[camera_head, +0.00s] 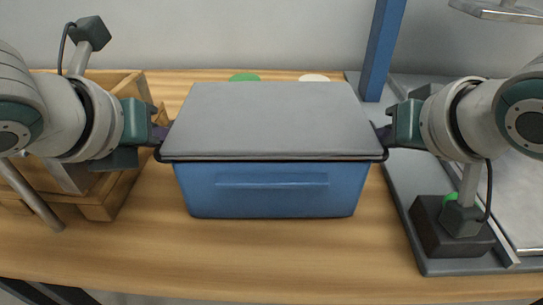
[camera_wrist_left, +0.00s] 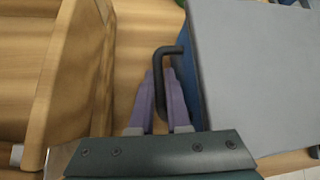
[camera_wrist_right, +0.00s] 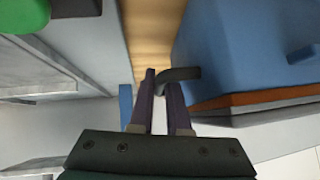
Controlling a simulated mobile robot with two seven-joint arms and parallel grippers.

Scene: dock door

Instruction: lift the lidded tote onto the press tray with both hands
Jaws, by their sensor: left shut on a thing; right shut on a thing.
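The lidded tote, with a blue body (camera_head: 265,190) and a flat grey lid (camera_head: 270,120), is upright in the middle of the head view. Whether its underside touches the table cannot be told. My left gripper (camera_head: 160,134) is shut on the black handle (camera_wrist_left: 165,52) at the tote's left end. My right gripper (camera_head: 384,134) is shut on the dark handle (camera_wrist_right: 180,74) at its right end. The press stands at the right, and its pale tray (camera_head: 518,205) is partly hidden by my right arm.
A wooden crate (camera_head: 100,212) stands close at the left. The press has a grey base (camera_head: 400,185), a blue post (camera_head: 383,50) and a dark box (camera_head: 428,225) with a green button (camera_head: 450,198). Green (camera_head: 244,77) and white (camera_head: 313,77) round things lie behind the tote. The front wooden tabletop (camera_head: 250,255) is clear.

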